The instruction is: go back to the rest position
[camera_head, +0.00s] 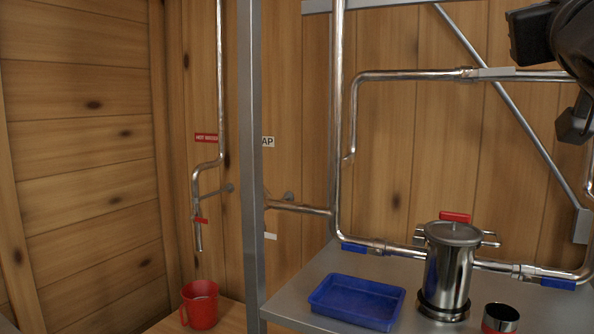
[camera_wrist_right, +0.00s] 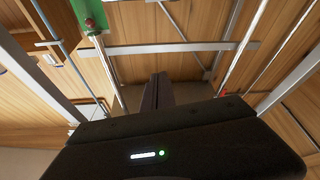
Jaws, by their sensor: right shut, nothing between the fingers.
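My right gripper (camera_wrist_right: 157,92) shows in the right wrist view. Its dark fingers are together, with nothing seen between them, and point up towards the wooden wall and grey frame bars. Dark parts of my own arm (camera_head: 560,45) come into the upper right corner of the head view, high above the metal shelf and apart from the things on it. My left gripper is in neither view.
A metal shelf (camera_head: 300,292) holds a blue tray (camera_head: 357,300), a lidded steel pot (camera_head: 449,270) and a dark steel cup (camera_head: 500,318). A red mug (camera_head: 200,304) stands lower left. Steel pipes (camera_head: 337,120) and an upright post (camera_head: 250,170) stand before the wooden wall.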

